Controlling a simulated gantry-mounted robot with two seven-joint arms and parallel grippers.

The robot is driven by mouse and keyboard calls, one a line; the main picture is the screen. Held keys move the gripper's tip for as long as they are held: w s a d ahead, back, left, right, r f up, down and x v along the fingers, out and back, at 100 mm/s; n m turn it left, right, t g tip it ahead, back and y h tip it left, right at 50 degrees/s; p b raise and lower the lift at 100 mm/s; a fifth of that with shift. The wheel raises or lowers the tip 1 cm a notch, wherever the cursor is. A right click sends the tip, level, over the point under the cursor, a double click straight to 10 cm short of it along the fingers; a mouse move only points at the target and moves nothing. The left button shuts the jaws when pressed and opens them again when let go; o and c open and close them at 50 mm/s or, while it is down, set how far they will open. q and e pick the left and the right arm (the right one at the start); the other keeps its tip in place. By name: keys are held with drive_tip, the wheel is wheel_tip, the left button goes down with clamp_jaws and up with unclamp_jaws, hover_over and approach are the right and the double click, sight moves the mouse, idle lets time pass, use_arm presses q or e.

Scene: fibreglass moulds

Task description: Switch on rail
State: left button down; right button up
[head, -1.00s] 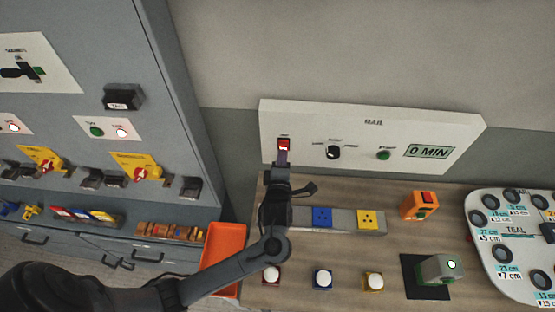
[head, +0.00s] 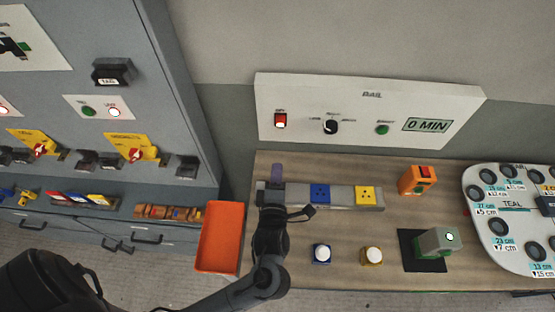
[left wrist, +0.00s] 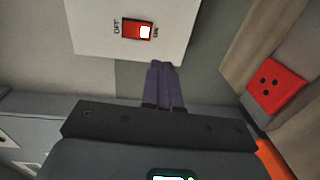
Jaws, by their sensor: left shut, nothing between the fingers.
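The rail panel (head: 355,145) is a white board on the back wall with RAIL printed on it. Its red rocker switch (head: 280,121) is at the left end, with a lit white part at its lower end. In the left wrist view the switch (left wrist: 137,30) shows OFF at one end and ON at the other, and the lit part is at the ON end. My left gripper (head: 277,172) is shut and empty, below the switch and apart from it. Its purple fingers (left wrist: 163,85) are together in the left wrist view. My right gripper is not in view.
The panel also has a black knob (head: 331,127), a green button (head: 382,129) and a display (head: 427,125) reading 0 MIN. Below are a grey rail with blue (head: 320,194) and yellow (head: 366,196) sockets, an orange tray (head: 219,238) and an orange device (head: 418,180).

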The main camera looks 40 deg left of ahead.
use_arm(q)
drive_tip(key=shift+s+d, duration=0.35)
drive_tip(key=shift+s, duration=0.2)
drive_tip(key=s+a+f+m+h, duration=0.2)
drive_tip(key=s+a+f+m, duration=0.1)
drive_tip(key=s+a+f, duration=0.1)
drive_tip(key=s+d+f+m+g+h, duration=0.35)
drive_tip(key=s+m+g, duration=0.2)
drive_tip(key=m, duration=0.65)
drive_tip(key=s+d+f+m+g+h, duration=0.25)
drive_tip(key=s+m+g+h, duration=0.35)
drive_tip(key=m, duration=0.5)
wheel_tip(320, 180, up, 17)
drive_tip(key=s+m+t+y+p, duration=0.1)
drive_tip(key=p, duration=1.5)
drive_tip(key=shift+s+p, duration=0.35)
drive_tip(key=shift+s, duration=0.05)
drive_tip(key=shift+d+y, duration=0.1)
drive_tip(key=shift+y, duration=0.15)
